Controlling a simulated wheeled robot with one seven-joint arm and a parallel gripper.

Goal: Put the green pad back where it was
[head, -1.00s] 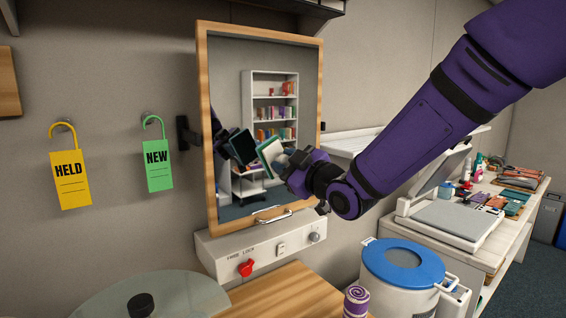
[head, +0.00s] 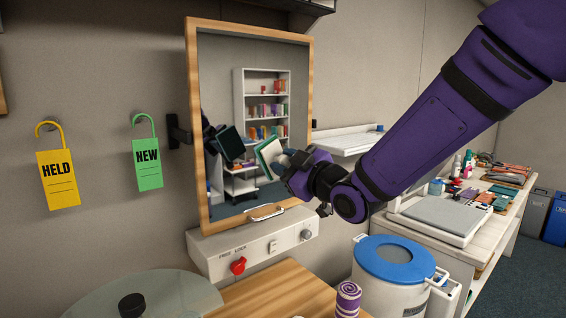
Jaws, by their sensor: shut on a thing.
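My gripper (head: 286,160) is shut on the green pad (head: 268,152), a thin book-like block with a cream face and a green edge. It holds the pad tilted in the air in front of the wood-framed mirror (head: 190,120). Part of the pad's right edge is hidden behind the gripper. A dark green face shows in the mirror to the left, apparently the reflection of the pad's far side. I cannot tell how far the pad is from the glass.
Yellow HELD (head: 58,180) and green NEW (head: 147,165) tags hang on the left wall. A white panel with a red knob (head: 238,265) is below the mirror. A blue-lidded bin (head: 395,258) and a cluttered white counter (head: 492,235) stand right. A purple roll (head: 347,300) is at the bottom.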

